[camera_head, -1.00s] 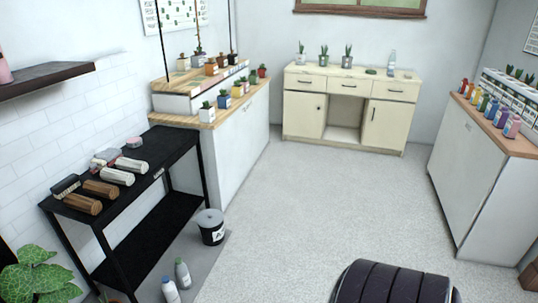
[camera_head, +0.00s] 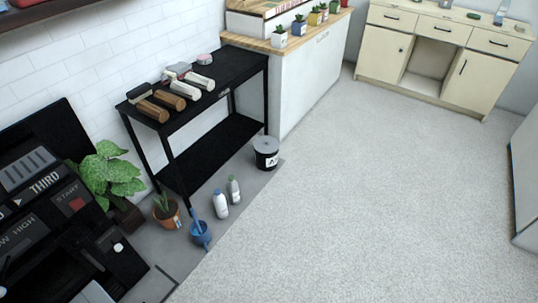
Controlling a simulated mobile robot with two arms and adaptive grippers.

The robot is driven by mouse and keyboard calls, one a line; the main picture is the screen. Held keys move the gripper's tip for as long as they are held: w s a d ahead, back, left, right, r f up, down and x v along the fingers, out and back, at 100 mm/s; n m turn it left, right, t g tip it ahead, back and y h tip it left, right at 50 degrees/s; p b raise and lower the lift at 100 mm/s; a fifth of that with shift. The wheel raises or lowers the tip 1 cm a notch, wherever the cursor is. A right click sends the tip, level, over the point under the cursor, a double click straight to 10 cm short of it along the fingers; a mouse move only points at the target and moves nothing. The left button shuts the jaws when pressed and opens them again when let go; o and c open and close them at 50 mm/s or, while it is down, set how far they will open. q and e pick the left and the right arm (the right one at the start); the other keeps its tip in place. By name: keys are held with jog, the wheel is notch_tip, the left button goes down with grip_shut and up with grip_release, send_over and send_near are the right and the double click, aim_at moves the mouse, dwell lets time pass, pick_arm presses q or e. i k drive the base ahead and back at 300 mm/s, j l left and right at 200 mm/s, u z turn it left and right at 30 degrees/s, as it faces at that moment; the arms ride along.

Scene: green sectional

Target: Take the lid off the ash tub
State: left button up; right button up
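The ash tub is probably the small black bucket (camera_head: 266,158) with a white label, standing on the floor by the right front leg of the black table. Its grey lid (camera_head: 265,145) sits on top of it. The bucket stands upright near the edge of a grey floor strip. Neither of my grippers shows in this view.
A black two-level table (camera_head: 240,68) holds several rolls and small boxes. Two bottles (camera_head: 220,204), a blue pot (camera_head: 200,233) and a potted plant (camera_head: 167,211) stand on the floor left of the bucket. A white cabinet (camera_head: 310,75) is behind it. The pale floor to the right is clear.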

aim_at(263, 143)
jog(key=i+l+u, duration=0.15)
jog(key=i+l, duration=0.2)
jog(key=i, duration=0.25)
jog(key=i+l+u, duration=0.15)
jog(key=i+l, duration=0.3)
jog(key=i, duration=0.2)
